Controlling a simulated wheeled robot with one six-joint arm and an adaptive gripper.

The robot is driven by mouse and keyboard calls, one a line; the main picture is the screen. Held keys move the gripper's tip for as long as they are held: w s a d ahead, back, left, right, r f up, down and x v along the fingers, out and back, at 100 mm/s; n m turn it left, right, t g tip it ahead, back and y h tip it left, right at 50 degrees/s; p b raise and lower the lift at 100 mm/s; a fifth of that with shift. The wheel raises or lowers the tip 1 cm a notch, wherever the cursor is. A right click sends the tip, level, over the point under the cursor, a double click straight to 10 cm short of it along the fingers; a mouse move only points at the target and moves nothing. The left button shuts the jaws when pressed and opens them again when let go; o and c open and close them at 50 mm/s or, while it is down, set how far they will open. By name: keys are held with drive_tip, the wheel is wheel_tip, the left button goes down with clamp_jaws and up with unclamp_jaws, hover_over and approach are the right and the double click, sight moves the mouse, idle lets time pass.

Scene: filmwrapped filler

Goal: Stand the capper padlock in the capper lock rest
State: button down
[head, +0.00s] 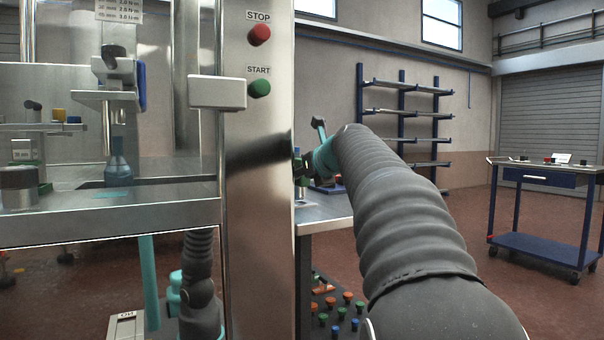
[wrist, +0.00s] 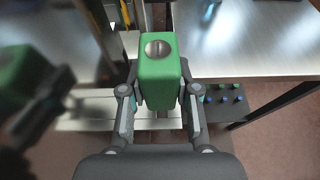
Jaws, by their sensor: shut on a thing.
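A green block with a round silver disc on its end, which I take for the capper padlock (wrist: 158,78), is between the fingers of my gripper (wrist: 158,95) in the wrist view. My gripper is shut on it, with one finger against each side. I cannot make out a shackle from this angle. In the head view my arm reaches forward past the steel column, and the fingers and padlock are mostly hidden there. I cannot pick out the capper lock rest for certain in either view.
A steel column (head: 258,200) with a red STOP button (head: 259,35) and green START button (head: 260,88) stands close left of my arm. The capper machine holds a blue bottle (head: 118,160). A blue trolley (head: 545,245) and shelf rack (head: 403,110) stand farther right.

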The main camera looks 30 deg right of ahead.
sight(304, 191)
drive_tip(key=shift+f+b, duration=0.9)
drive_tip(key=shift+f, duration=0.8)
drive_tip(key=shift+f, duration=0.4)
drive_tip(key=c, duration=0.8)
unclamp_jaws()
drive_tip(key=shift+o, duration=0.2)
drive_tip(key=shift+s, duration=0.1)
drive_tip(key=v, duration=1.2)
